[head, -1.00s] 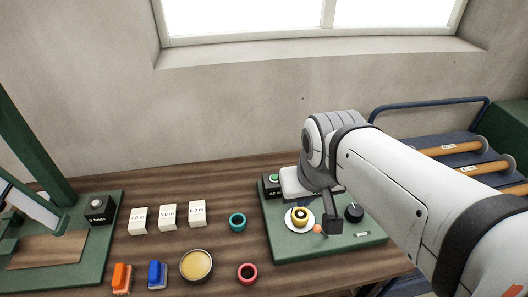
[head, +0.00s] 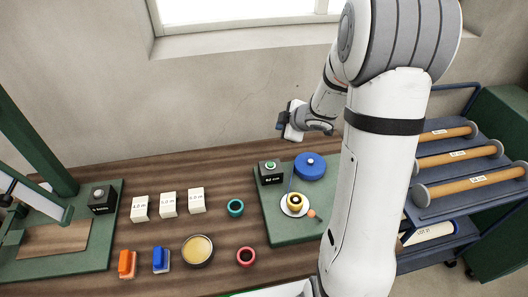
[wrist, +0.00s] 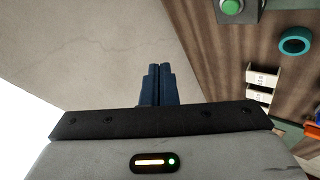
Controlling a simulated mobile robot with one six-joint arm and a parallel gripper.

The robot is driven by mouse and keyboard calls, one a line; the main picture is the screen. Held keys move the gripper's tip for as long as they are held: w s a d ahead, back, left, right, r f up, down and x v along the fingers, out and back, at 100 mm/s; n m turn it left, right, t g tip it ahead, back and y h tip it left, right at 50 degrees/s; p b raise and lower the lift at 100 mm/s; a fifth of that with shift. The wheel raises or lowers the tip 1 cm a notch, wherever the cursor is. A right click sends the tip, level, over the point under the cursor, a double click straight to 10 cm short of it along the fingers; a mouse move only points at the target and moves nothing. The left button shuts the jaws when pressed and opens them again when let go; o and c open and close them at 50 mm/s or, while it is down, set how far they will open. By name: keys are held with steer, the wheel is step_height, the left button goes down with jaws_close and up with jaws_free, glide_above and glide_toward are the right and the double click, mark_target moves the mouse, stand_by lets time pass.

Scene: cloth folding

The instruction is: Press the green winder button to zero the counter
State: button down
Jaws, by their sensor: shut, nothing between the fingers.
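The green winder button (head: 270,166) sits on top of a small black counter box (head: 271,178) at the back left corner of the green winder board (head: 275,230). The box's display shows small digits, too small to read surely. In the wrist view the green button (wrist: 231,6) shows at the top edge, partly cut off. My gripper (head: 282,117) is raised above and behind the counter box, apart from it. In the wrist view its two dark blue fingers (wrist: 158,82) are together with nothing between them.
A blue round spool (head: 310,166) and a yellow ring on a white disc (head: 295,203) are on the winder board. A rack of rolls (head: 458,155) stands right. The wall is close behind.

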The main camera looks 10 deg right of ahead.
steer(key=f+n+y, duration=0.1)
steer(key=a+f+g+y, duration=0.1)
steer(key=s+a+f+n+y, duration=0.1)
steer(key=f, duration=0.1)
steer(key=shift+a+n+g, duration=0.25)
steer(key=shift+n+g, duration=0.05)
steer(key=shift+g, duration=0.1)
steer(key=shift+f, duration=0.1)
steer(key=b, duration=0.8)
glide_above(273, 165)
step_height(273, 165, down, 8)
steer(key=shift+r, duration=0.1)
steer(key=shift+f, duration=0.4)
stand_by(1.0)
steer(key=shift+f+b, duration=0.3)
steer(key=shift+f, duration=0.1)
